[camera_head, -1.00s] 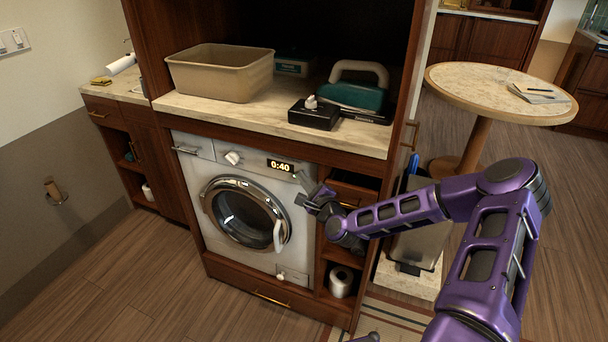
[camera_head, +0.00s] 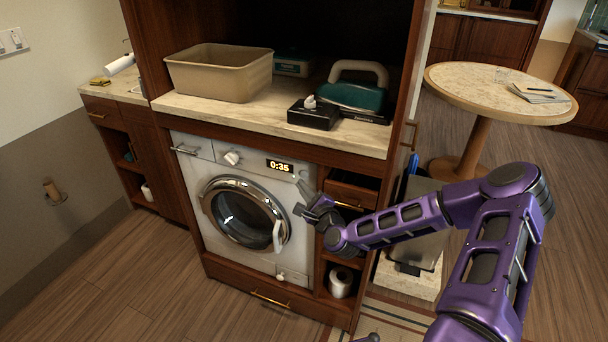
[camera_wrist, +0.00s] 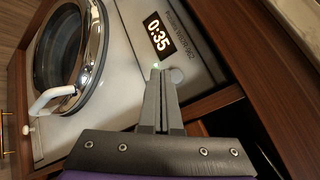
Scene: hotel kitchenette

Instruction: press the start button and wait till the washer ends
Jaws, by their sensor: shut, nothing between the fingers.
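The white front-loading washer (camera_head: 205,152) stands in the wooden cabinet with its round door (camera_head: 245,212) shut. Its display (camera_head: 280,166) reads 0:35, and it also shows in the wrist view (camera_wrist: 158,34). My gripper (camera_head: 297,181) is shut and empty at the washer's upper right front. In the wrist view my fingertips (camera_wrist: 156,70) are together just below the display. A small green light shows at the tips, and a round pale button (camera_wrist: 176,75) is just right of them. I cannot tell whether the fingertips touch the panel.
A drawer (camera_head: 350,192) and a shelf with a paper roll (camera_head: 341,282) are right of the washer. A round table (camera_head: 465,85) stands at right.

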